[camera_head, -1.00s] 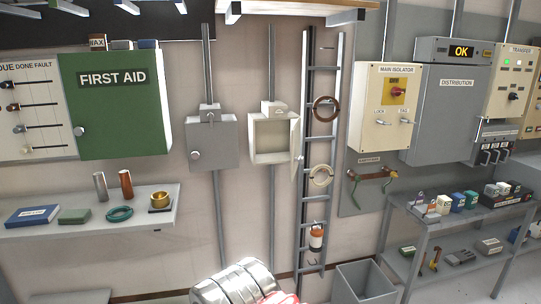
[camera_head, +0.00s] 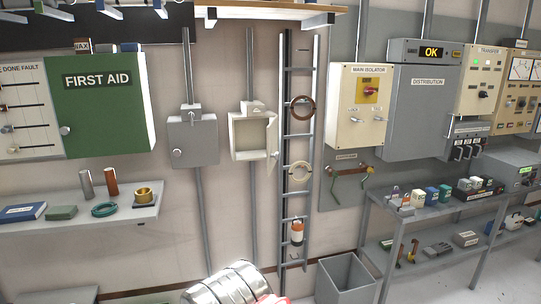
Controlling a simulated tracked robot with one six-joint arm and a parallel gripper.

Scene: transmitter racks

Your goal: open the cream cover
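The cream cover (camera_head: 273,142) is the hinged door of a small cream wall box (camera_head: 238,145). It stands swung open to the right, seen nearly edge-on, and the box's interior shows and looks empty. A grey box (camera_head: 193,140) with a round knob hangs to its left with its door shut. At the bottom of the view is a ribbed silver part (camera_head: 228,287) with a bit of red beside it. I cannot tell whether this belongs to my arm. No gripper fingers show.
A ladder-like rack (camera_head: 298,150) with hung rings stands right of the cream box. A shelf (camera_head: 80,224) with small items is at left. A grey bin (camera_head: 345,279) and a two-tier table (camera_head: 430,208) stand at right. The wall below the boxes is clear.

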